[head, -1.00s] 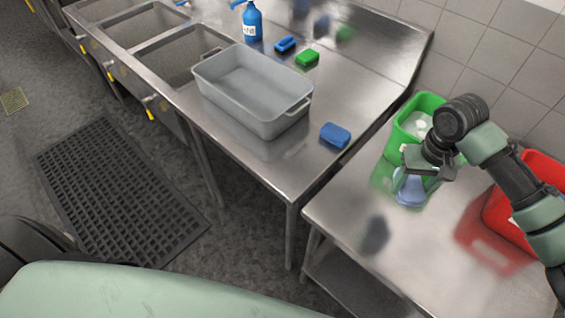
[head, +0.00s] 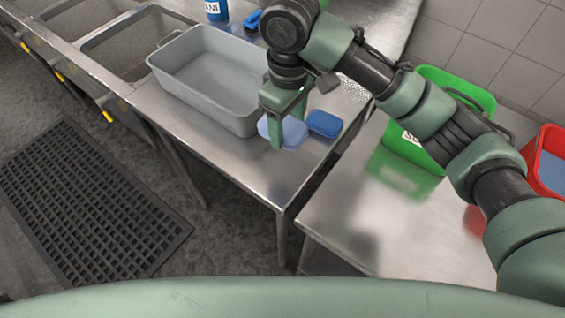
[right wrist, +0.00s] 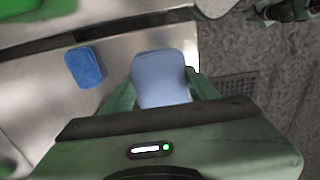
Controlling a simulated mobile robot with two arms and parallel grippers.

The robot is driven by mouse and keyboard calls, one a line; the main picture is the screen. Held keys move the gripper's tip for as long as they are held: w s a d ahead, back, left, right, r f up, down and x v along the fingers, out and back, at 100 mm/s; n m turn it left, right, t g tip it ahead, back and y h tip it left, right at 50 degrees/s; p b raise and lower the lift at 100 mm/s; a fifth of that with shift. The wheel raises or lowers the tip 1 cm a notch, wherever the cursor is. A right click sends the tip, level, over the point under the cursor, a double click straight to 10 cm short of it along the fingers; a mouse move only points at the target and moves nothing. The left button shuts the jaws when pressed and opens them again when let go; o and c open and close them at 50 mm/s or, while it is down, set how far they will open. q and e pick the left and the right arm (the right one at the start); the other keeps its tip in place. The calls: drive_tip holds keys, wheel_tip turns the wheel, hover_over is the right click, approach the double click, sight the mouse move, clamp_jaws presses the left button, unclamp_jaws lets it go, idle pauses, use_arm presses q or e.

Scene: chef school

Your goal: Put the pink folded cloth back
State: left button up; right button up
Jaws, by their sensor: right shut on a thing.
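My right gripper (head: 284,124) is over the front right corner of the steel sink counter. It is shut on a pale blue folded cloth (head: 294,134). In the right wrist view the cloth (right wrist: 160,76) sits between the two fingers (right wrist: 163,92). I cannot tell whether the cloth touches the counter. No pink cloth shows in these views; the held one looks light blue. My left gripper is out of view.
A blue sponge (head: 323,123) lies just right of the cloth, and a grey tub (head: 205,82) stands to its left. A green bucket (head: 408,150) and a red bucket (head: 548,165) stand on the lower steel table (head: 350,225). A gap separates the two surfaces.

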sight(288, 127)
wheel_tip(288, 127, down, 10)
drive_tip(key=shift+p, duration=0.85)
drive_tip(key=shift+w+f+p, duration=0.1)
drive_tip(key=shift+f+p, duration=0.25)
drive_tip(key=shift+f, duration=2.25)
drive_tip(key=shift+f, duration=0.1)
drive_tip(key=o, duration=1.2)
wheel_tip(288, 127, up, 11)
drive_tip(key=b, duration=0.2)
drive_tip(key=shift+b, duration=0.3)
drive_tip(key=shift+r, duration=0.65)
